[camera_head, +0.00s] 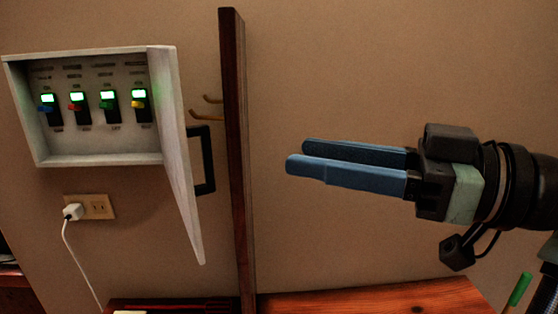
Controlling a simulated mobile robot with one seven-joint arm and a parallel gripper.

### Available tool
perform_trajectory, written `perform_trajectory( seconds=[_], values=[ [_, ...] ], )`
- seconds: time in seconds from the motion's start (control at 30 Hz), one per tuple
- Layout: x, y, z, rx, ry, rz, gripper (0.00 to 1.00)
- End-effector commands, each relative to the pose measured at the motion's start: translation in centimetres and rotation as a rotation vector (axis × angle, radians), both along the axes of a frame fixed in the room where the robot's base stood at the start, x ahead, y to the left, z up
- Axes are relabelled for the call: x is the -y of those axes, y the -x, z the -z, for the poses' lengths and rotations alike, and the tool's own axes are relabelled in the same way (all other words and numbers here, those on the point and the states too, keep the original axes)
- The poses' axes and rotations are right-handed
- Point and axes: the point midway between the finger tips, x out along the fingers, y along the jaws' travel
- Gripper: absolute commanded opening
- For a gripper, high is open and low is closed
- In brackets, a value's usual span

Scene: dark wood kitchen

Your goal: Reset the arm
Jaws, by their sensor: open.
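My gripper (296,155) is at the right of the head view and points left. Its two blue fingers are a little apart, with nothing seen between them. It hangs in front of the bare wall, apart from everything else, to the right of the dark wooden post. My arm (525,185) reaches in from the right edge.
A white wall box (95,158) hangs at the left, its door (180,150) swung open to the right with a dark handle (203,160). Inside are several switches with lit green indicators. A wooden post (236,150) stands between. A wooden surface (380,299) lies below.

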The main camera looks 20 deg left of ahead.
Motion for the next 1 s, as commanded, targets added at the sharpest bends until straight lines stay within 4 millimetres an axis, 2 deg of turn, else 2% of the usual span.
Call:
perform_trajectory(
  seconds=[0.2, 0.47, 0.57, 0.67, 0.8, 0.9, 1.0],
  values=[
    [1.0, 0.2, -0.1, 0.0, -0.001, -0.001, 0.45],
    [0.8, 0.0, 0.0, -0.002, 0.0, 0.006, 0.45],
    [0.2, -0.9, 0.2, -0.02, 0.004, 0.062, 0.45],
    [-0.9, -2.9, 0.6, -0.048, 0.005, 0.195, 0.45],
    [-1.8, -6.4, 0.5, -0.056, -0.024, 0.479, 0.45],
    [-1.4, -8.0, -0.4, -0.015, -0.072, 0.684, 0.45],
    [-0.4, -8.3, -2.1, 0.064, -0.142, 0.871, 0.45]
  ],
)
